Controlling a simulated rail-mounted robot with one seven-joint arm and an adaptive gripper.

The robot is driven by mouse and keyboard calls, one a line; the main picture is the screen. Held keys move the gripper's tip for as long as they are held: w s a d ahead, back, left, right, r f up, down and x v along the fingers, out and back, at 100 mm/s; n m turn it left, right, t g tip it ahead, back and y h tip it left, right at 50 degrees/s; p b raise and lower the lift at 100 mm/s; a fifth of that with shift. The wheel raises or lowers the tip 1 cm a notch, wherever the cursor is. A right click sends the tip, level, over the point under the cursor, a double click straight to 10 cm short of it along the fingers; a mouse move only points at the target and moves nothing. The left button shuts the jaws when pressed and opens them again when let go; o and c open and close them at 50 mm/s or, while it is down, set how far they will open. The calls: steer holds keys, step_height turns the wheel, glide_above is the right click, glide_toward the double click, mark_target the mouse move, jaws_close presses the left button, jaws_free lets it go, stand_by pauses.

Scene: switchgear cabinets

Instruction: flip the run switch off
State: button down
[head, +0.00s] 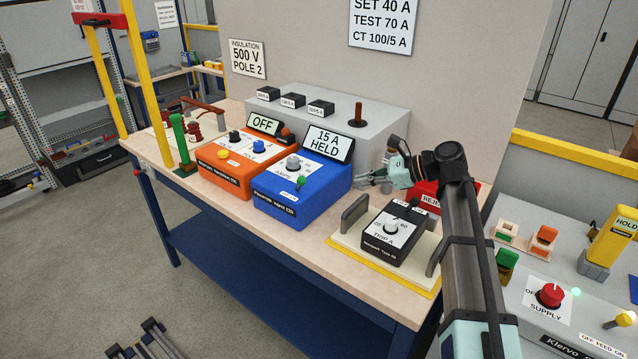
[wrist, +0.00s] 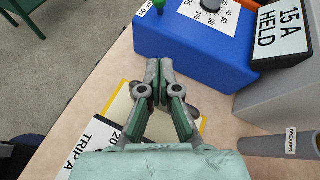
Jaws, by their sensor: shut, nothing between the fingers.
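A blue test box (head: 305,205) stands on the bench, with a grey dial (head: 293,162) and a display reading "15 A HELD" (head: 328,143). In the wrist view the green toggle (wrist: 157,4) is at the top edge, on the blue box (wrist: 185,45). My gripper (head: 364,180) is shut and empty, to the right of the blue box and apart from the toggle. Its closed fingers (wrist: 158,68) point toward the blue box in the wrist view.
An orange box (head: 228,172) with an "OFF" display stands left of the blue box. A black "TRIP A" relay (head: 393,238) on a cream plate with upright handles is in front of my gripper. A grey cabinet (head: 375,115) stands behind.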

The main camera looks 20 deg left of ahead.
steer(key=shift+a, duration=0.1)
steer(key=p, duration=0.3)
glide_toward(300, 184)
steer(key=w+a+f, duration=0.2)
steer(key=a+f, duration=0.1)
steer(key=f, duration=0.1)
steer(key=shift+s+a+r, duration=0.1)
steer(key=shift+s+a, duration=0.05)
steer(key=shift+a, duration=0.25)
steer(key=shift+s+a+r, duration=0.1)
steer(key=shift+a, duration=0.35)
steer(key=shift+a+r+h+p, duration=0.25)
steer(key=shift+h+p, duration=0.15)
steer(key=shift+p, duration=0.55)
